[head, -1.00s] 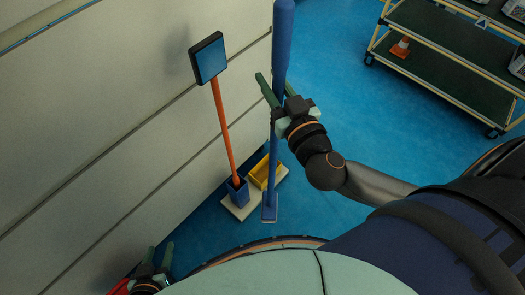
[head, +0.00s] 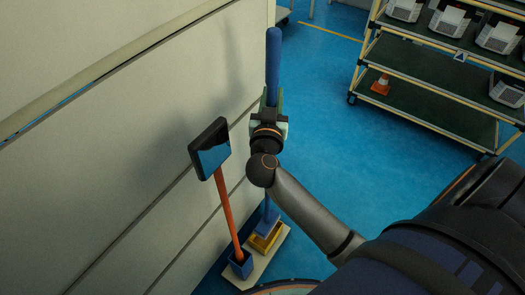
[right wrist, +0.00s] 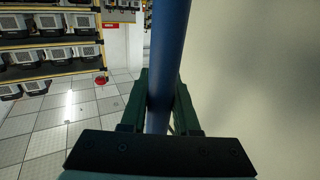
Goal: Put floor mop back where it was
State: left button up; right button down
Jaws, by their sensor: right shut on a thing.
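The floor mop is a blue pole (head: 273,60) with a blue block-like head (head: 267,222) at the bottom. My right gripper (head: 269,98) is shut around its upper shaft and holds it nearly upright. The shaft (right wrist: 168,60) also runs between the fingers in the right wrist view. The head overlaps the yellow bin (head: 264,243) on a pale floor base (head: 262,268); I cannot tell whether it is in the bin or above it. My forearm hides part of the shaft. My left gripper is out of view.
An orange-handled tool (head: 224,205) with a dark, blue-faced head leans in a blue bin (head: 241,265) on the same base. A pale wall (head: 120,160) runs close along the left. A shelf rack (head: 430,95) stands at right. Blue floor (head: 315,130) between is clear.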

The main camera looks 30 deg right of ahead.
pick_arm(q)
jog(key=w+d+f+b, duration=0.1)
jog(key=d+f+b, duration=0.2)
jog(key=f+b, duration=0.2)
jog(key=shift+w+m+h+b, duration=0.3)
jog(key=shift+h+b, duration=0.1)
jog(key=shift+b, duration=0.85)
pick_arm(e)
notch_tip(320, 180, down, 18)
jog(key=shift+w, duration=0.3)
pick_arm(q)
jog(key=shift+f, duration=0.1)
pick_arm(e)
jog(key=shift+d+f, duration=0.1)
jog(key=shift+f, duration=0.05)
jog(key=c, duration=1.1)
grip_release()
jog(key=shift+f, duration=0.15)
jog(key=o, duration=0.4)
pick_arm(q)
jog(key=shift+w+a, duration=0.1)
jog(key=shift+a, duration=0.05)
pick_arm(e)
jog(key=shift+o, duration=0.2)
